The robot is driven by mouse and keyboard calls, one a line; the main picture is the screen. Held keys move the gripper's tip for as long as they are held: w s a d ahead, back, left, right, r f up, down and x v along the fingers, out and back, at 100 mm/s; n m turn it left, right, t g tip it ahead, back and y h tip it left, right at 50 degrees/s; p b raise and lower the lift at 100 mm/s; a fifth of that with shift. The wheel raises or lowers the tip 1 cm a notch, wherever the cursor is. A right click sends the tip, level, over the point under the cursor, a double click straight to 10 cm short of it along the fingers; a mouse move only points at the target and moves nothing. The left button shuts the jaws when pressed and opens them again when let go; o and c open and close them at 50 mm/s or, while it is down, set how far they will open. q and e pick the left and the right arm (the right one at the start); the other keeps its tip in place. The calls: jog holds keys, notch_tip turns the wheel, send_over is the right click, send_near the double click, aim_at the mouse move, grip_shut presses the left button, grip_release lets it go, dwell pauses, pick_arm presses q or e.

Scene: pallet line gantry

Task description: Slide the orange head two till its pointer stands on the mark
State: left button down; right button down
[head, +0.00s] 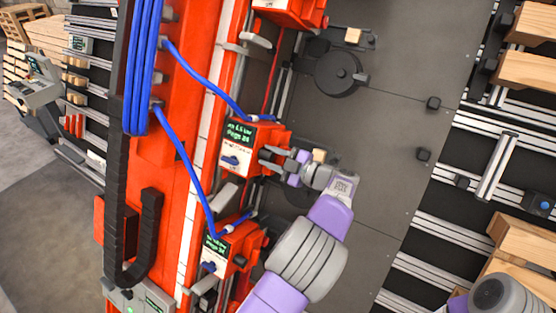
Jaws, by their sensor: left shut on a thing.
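Three orange heads sit along a tall orange beam: an upper one (290,14) cut by the top edge, a middle one (238,166) and a lower one (217,268). The middle and lower ones carry small dark displays with green text and a blue knob. I cannot read a number that tells which is head two. My left gripper (271,157) is shut at the right side of the middle head, on a part of it that the fingers mostly hide. The pointer and mark are too small to tell. My right gripper is out of view.
Blue hoses (184,150) run from a bundle to the heads. A pale scale strip (190,228) runs along the orange beam (185,100). A black cable chain (150,235) hangs at left. A dark panel (385,120) lies right of the heads, with wooden pallet boards (525,75) beyond.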

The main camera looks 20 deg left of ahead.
pick_arm(q)
jog(key=c, duration=0.7)
grip_release()
jog(key=shift+s, duration=0.1)
jog(key=shift+c, duration=0.2)
jog(key=shift+f, duration=0.1)
jog(key=s+d+b, duration=0.1)
jog(key=d, duration=0.6)
jog(key=shift+s+d, duration=0.2)
jog(key=shift+d, duration=0.05)
